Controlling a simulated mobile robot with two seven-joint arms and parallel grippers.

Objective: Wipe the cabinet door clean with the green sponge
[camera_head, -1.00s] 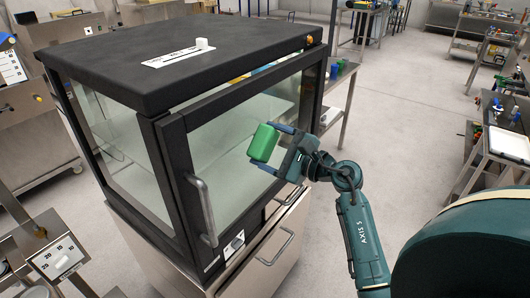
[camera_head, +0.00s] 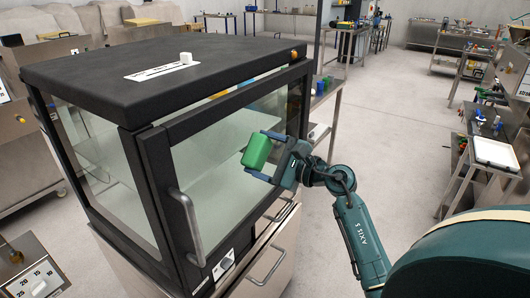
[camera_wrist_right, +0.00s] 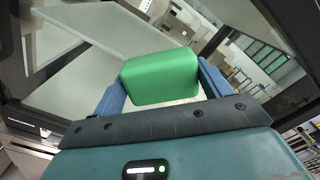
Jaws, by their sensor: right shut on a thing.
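The green sponge (camera_head: 256,151) is held in my right gripper (camera_head: 264,156), in front of the glass of the cabinet door (camera_head: 215,165). In the right wrist view the sponge (camera_wrist_right: 160,78) sits between the two blue fingers, with the glass behind it. I cannot tell whether the sponge touches the glass. The door has a black frame and a grey vertical handle (camera_head: 187,228) at its left side. The door is shut as far as I can see. No distinct dirt shows on the glass. My left gripper is not in view.
The cabinet's black top (camera_head: 165,75) carries a white slider knob (camera_head: 186,57). A lower drawer handle (camera_head: 268,268) sticks out below the door. Steel tables with tools stand behind and to the right. Open floor (camera_head: 400,120) lies to the right of the cabinet.

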